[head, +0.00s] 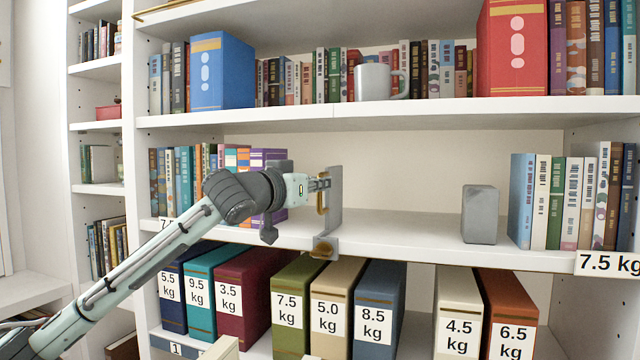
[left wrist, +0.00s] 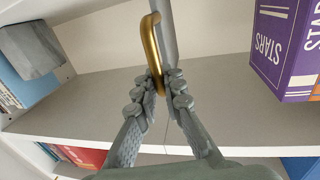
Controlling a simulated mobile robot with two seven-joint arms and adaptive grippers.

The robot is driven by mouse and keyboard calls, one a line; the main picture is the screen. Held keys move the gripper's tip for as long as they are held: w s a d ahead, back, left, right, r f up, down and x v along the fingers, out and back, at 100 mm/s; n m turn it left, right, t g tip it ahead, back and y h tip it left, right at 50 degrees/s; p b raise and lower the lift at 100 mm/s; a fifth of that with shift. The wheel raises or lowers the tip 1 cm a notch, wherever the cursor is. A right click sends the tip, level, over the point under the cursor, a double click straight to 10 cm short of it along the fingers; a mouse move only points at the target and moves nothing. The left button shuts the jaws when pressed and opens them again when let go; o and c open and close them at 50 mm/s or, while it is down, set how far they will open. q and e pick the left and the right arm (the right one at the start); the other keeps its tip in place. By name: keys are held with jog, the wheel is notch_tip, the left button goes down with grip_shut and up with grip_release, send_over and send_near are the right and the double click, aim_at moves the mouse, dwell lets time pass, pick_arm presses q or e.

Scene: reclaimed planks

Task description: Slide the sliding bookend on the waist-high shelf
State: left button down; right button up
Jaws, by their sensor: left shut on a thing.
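The sliding bookend (head: 335,210) is a tall grey plate standing upright at the front of the waist-high shelf (head: 400,228). My left gripper (head: 322,184) comes in from the left. Its fingers (left wrist: 164,85) are shut on the brass handle, partly hiding its lower end. My right gripper is in neither view.
Purple-spined books (head: 268,160), marked STARS in the wrist view, end a row left of the bookend. A grey block (head: 479,214) stands to the right, before another row of books (head: 565,200). The shelf between bookend and block is bare. Weight-labelled binders (head: 290,300) fill the shelf below.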

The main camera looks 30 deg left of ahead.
pick_arm(q)
jog(key=c, duration=1.6)
grip_release()
jog(key=s, duration=1.2)
jog(key=shift+d, duration=0.2)
